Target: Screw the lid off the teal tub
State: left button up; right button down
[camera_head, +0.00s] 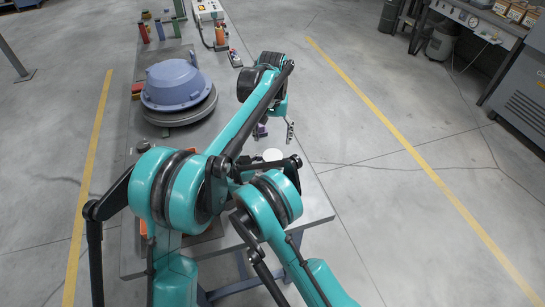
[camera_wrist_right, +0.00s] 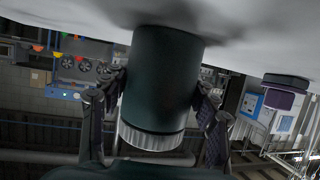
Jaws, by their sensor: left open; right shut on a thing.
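The teal tub (camera_wrist_right: 163,75) looks dark in the right wrist view, which shows the scene upside down. It stands upright on the grey table with its white ribbed lid (camera_wrist_right: 150,137) on it. In the head view the lid shows as a white disc (camera_head: 273,154), and the tub body is mostly hidden by my arms. My right gripper (camera_wrist_right: 160,105) has a finger on each side of the tub's body and is shut on it, below the lid. My left gripper (camera_head: 290,132) is open and empty, beyond the lid and slightly right of it in the head view.
A blue-grey domed hood (camera_head: 174,84) sits farther back on the table. Small coloured items and a control box (camera_head: 208,10) stand at the far end.

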aim_at(273, 155)
pick_arm(q)
jog(key=m, duration=0.7)
jog(key=shift+m, duration=0.3)
jog(key=m, duration=1.1)
jog(key=shift+m, duration=0.4)
jog(key=m, duration=1.1)
jog(key=shift+m, duration=0.3)
jog(key=shift+f, duration=4)
